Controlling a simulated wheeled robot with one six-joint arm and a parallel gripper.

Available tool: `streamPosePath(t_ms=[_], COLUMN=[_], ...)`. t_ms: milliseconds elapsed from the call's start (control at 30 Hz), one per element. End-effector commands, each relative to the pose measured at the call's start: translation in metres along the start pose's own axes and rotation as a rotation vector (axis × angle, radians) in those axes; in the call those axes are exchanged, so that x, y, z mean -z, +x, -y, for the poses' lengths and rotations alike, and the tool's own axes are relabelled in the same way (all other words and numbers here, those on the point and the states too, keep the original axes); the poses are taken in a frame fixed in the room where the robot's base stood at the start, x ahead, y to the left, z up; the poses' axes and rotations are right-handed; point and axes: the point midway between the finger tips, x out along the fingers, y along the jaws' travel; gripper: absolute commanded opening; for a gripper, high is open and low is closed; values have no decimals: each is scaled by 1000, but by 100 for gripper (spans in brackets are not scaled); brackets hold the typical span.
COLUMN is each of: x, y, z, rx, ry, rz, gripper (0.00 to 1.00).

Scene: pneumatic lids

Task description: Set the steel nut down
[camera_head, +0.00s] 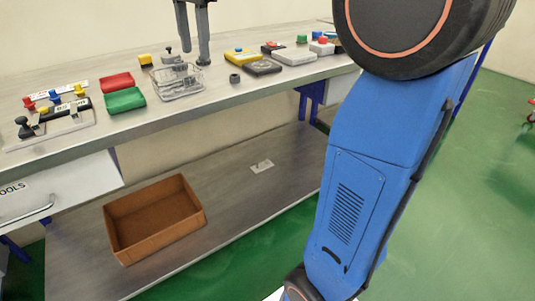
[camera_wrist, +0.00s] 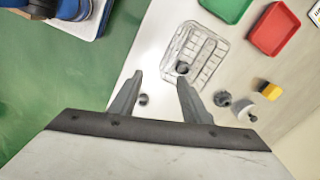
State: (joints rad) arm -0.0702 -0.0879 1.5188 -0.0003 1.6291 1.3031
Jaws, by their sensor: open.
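A small dark grey ring-shaped piece, which looks like the steel nut (camera_head: 235,78), lies on the bench top to the right of a clear wire basket (camera_head: 163,97). In the wrist view the nut (camera_wrist: 143,99) shows beside the left finger, clear of the basket (camera_wrist: 213,42). My gripper (camera_head: 195,56) is open above the bench near the basket, with nothing visible between its fingers. In the wrist view my gripper (camera_wrist: 160,80) has its fingers spread. A second dark round piece (camera_wrist: 182,68) shows in the basket's near part.
Green (camera_head: 125,100) and red (camera_head: 117,82) trays stand left of the basket. A grey knobbed fitting (camera_wrist: 222,98) and a yellow block (camera_wrist: 270,90) are close by. A yellow and grey unit (camera_head: 262,68) sits to the right. A brown box (camera_head: 155,240) stands on the lower shelf.

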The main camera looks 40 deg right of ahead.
Motion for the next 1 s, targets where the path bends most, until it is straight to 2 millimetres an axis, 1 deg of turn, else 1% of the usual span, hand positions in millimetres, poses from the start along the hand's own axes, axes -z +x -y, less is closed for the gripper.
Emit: streamPosePath(t_ms=[33, 167, 367, 500, 567, 700, 800, 900, 1000], x=[-3, -9, -21, -30, -34, -43, -50, -56, -60], y=[6, 28, 68, 102, 118, 158, 187, 214, 234], z=[-18, -56, -114, -155, -172, -212, -238, -260, -275], rx=[16, 54, 108, 140, 152, 175, 187, 194, 198], ry=[-55, -215, -460, -629, -702, -872, -988, -1087, -1161], rz=[-5, -24, -65, -104, -123, -171, -209, -242, -270], gripper=[43, 43, 43, 43, 43, 43, 43, 43, 43])
